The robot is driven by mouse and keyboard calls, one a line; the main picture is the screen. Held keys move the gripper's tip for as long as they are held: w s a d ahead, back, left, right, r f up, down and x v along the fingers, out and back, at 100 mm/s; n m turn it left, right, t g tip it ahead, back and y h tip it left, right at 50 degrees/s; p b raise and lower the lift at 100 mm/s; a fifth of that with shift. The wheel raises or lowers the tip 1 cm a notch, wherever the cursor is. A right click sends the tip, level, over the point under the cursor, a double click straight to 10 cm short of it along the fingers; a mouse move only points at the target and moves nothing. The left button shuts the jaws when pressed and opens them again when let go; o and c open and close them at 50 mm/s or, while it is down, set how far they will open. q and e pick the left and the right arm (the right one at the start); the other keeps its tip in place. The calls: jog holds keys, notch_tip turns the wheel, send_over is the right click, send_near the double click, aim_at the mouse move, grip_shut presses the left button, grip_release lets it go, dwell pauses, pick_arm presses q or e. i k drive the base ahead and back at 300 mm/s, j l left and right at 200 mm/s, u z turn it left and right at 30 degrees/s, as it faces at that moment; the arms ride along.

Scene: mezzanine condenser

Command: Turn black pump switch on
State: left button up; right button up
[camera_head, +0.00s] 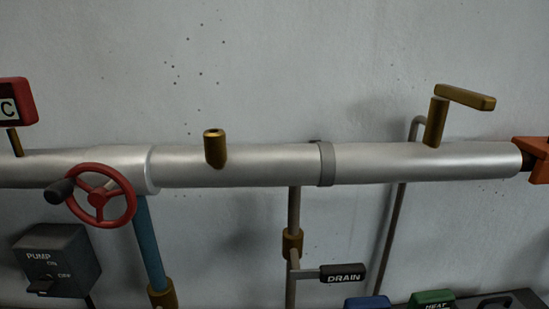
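The black pump switch box (57,261) is at the lower left of the head view, below the pipe. Its face reads PUMP, with ON above and OFF below at the right. A small dark lever (40,286) sticks out low on the face, near the OFF label; its exact setting is hard to tell. Neither of my grippers shows in this view.
A silver pipe (250,166) crosses the view. A red handwheel (101,195) with a black knob sits just above and right of the box. A blue pipe (150,240), a DRAIN handle (343,273) and a brass lever (465,97) stand further right.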

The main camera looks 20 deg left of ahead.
aim_at(46, 284)
jog(key=u, duration=2)
